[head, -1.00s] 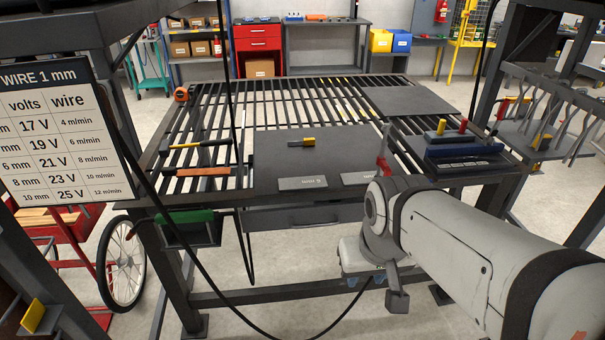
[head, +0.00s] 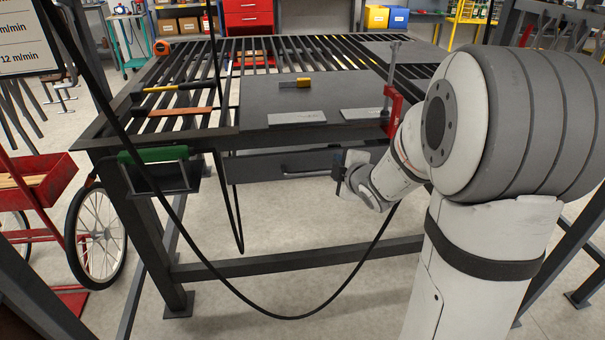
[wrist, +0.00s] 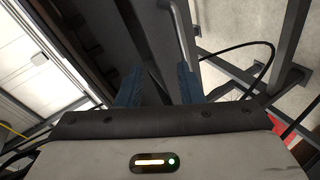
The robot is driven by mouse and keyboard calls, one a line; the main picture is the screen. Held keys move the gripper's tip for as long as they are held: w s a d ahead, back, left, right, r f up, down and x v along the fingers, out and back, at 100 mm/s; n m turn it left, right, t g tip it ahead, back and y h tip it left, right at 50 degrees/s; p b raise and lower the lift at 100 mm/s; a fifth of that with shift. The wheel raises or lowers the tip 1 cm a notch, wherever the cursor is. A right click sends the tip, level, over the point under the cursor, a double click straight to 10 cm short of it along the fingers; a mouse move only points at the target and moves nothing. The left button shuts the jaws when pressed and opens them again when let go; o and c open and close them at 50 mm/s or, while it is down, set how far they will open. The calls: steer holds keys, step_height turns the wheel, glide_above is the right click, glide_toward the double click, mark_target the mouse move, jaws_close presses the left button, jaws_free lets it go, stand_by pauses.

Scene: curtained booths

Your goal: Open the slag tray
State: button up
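The slag tray (head: 260,165) is a dark drawer under the front edge of the slatted welding table, and it looks shut. Its grey bar handle (head: 305,174) runs along the front face. My gripper (head: 341,170) is at the right end of this handle, in front of the tray. In the wrist view my gripper (wrist: 158,82) shows two blue fingers spread apart with nothing clearly between them. The handle (wrist: 182,30) lies just beyond the right finger there. Whether a finger touches it I cannot tell.
A red clamp (head: 392,110) sits on the table edge above my wrist. A green-edged holder (head: 160,170) hangs at the table's left corner. A black cable (head: 290,316) loops before the table. A red cart (head: 35,185) stands left. The floor ahead is mostly clear.

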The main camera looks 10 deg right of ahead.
mark_target(311, 173)
steer(key=w+a+f+n+y+b, duration=0.1)
steer(key=w+f, duration=0.1)
steer(key=w, duration=0.1)
steer(key=w+a+f+n+t+y+b, duration=0.1)
steer(key=w+a+f+n+b, duration=0.1)
steer(key=w+f, duration=0.1)
steer(key=w+a+f+n+y+b, duration=0.1)
steer(key=w+a+f+n+y, duration=0.1)
steer(key=w, duration=0.1)
steer(key=shift+w+a+f, duration=0.1)
steer(key=shift+a+f, duration=0.05)
steer(key=shift+f, duration=0.25)
jaws_close()
stand_by(0.4)
